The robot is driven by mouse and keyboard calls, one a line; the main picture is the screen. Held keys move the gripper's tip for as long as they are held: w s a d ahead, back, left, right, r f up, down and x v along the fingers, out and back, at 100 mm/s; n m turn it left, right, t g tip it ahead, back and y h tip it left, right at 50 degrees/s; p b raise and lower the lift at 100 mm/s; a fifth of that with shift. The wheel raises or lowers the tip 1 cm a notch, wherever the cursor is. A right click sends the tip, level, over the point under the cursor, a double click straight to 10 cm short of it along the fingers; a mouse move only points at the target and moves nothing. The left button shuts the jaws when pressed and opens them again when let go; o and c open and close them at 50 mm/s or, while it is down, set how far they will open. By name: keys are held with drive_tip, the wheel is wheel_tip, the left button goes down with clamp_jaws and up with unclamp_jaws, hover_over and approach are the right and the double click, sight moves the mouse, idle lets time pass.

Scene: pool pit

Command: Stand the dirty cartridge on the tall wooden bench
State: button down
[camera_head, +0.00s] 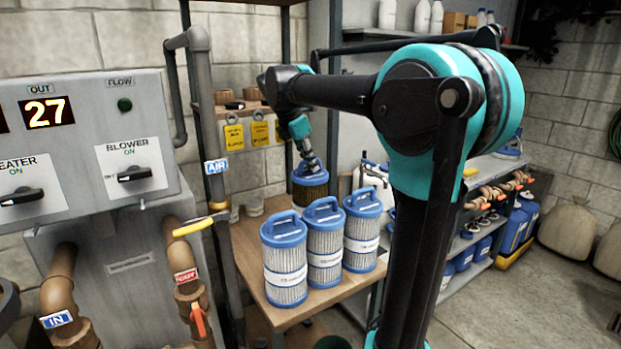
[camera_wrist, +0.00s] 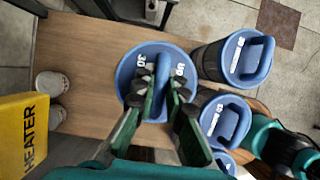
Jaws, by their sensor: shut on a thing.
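The dirty cartridge (camera_head: 311,193) has a blue top and brownish pleats. My gripper (camera_head: 309,166) is shut on its top handle from above. In the wrist view my gripper's green fingers (camera_wrist: 165,92) sit on either side of the handle, over the round blue lid of the dirty cartridge (camera_wrist: 132,75). The cartridge looks about upright over the wooden bench (camera_head: 250,262), behind the row of clean cartridges. Its lower end is hidden, so I cannot tell whether it touches the wood. The bench top also shows in the wrist view (camera_wrist: 85,50).
Three clean white cartridges with blue caps stand on the bench: left (camera_head: 284,262), middle (camera_head: 325,248) and right (camera_head: 363,232). Their caps sit close to the held one in the wrist view (camera_wrist: 240,60). Pipes and a control panel (camera_head: 85,140) stand left. Bare bench shows at left.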

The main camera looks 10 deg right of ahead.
sight(309, 173)
drive_tip(key=shift+f, duration=2.4)
drive_tip(key=c, duration=1.6)
unclamp_jaws()
drive_tip(key=v, duration=1.2)
